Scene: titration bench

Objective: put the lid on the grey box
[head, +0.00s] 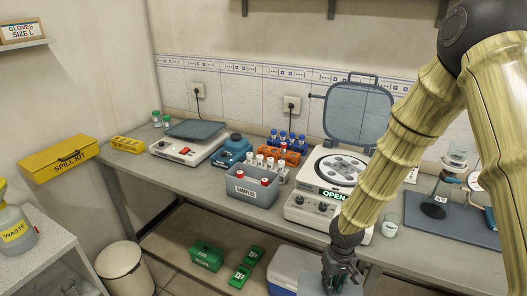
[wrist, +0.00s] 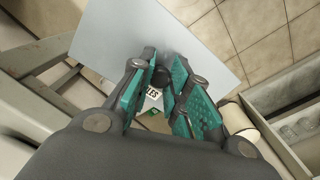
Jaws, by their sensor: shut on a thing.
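The grey box (head: 253,190), labelled SAMPLES, stands on the bench left of the centrifuge. Its top is open and red-capped bottles show inside. My gripper (head: 340,284) is low at the front edge of the head view, to the right of the box and lower in the picture, apart from it. In the wrist view my gripper (wrist: 160,85) is shut on the dark knob of the lid (wrist: 110,30), a flat grey panel spreading behind the fingers. A scrap of white lettered label (wrist: 152,93) shows between the fingers. In the head view most of the lid is hidden or cut off.
The centrifuge (head: 304,212), its cover raised, stands right of the box. A rack of white-capped tubes (head: 268,164) and an orange rack (head: 291,155) are close behind it. A blue device (head: 231,152) is behind left. A white-and-blue cooler (head: 290,275) stands below the bench.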

